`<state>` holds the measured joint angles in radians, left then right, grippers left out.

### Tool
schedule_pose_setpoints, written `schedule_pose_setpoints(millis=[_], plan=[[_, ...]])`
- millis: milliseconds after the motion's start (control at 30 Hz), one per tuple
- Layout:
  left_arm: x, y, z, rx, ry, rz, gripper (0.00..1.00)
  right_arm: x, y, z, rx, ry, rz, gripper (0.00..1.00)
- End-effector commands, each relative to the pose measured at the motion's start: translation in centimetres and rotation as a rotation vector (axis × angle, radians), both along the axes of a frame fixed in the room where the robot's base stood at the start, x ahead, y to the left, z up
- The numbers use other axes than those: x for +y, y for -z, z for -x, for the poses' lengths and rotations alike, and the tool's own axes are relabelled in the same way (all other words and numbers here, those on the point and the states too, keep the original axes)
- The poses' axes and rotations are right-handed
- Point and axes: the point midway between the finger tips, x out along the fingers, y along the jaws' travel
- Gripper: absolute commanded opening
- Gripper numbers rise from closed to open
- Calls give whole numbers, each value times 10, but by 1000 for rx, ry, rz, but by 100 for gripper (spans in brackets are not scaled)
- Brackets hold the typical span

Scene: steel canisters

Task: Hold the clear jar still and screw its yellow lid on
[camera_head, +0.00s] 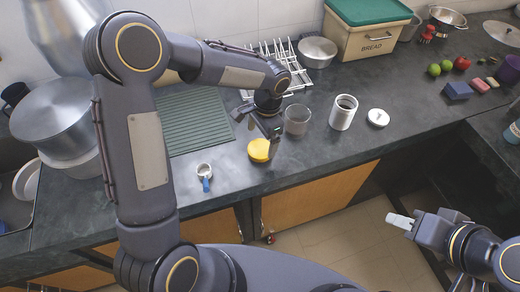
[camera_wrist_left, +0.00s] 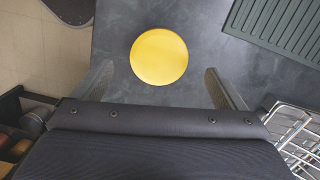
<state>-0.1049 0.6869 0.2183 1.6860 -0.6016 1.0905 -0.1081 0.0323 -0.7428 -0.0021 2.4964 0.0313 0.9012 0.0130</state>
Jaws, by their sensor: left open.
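The yellow lid (camera_head: 259,150) lies flat on the dark counter near its front edge. In the left wrist view the yellow lid (camera_wrist_left: 159,56) is a plain disc just ahead of the open fingers. The clear jar (camera_head: 297,119) stands upright and open just to the right of my left gripper, apart from the lid. My left gripper (camera_head: 260,127) is open and empty above and slightly behind the lid; its two fingers show apart in the wrist view (camera_wrist_left: 160,88). My right gripper (camera_head: 400,221) is away from the counter, low at the right, over the floor; its finger gap is unclear.
A steel canister (camera_head: 342,113) and a pale round lid (camera_head: 378,117) stand right of the jar. A blue-handled tool (camera_head: 205,175) lies left of the yellow lid. A green ribbed mat (camera_head: 190,120), wire rack (camera_head: 275,65) and bread bin (camera_head: 365,35) are behind.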

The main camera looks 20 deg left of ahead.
Motion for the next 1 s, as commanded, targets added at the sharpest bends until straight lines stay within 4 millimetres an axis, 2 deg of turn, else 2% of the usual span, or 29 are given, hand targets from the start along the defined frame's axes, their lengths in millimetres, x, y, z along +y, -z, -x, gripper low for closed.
schedule_pose_setpoints(millis=[200, 300, 667, 1000], plan=[[1, 33, 3, 6, 1, -1, 93, 0, -7, 0, 0, 0, 0, 36], [2, 41, 4, 4, 0, 0, 93, 0, -7, 0, 0, 0, 0, 36], [2, 42, 3, 1, -1, 0, 93, 0, -7, 0, 0, 0, 0, 36], [2, 42, 3, 1, 0, 0, 49, 0, -7, 0, 0, 0, 0, 36]])
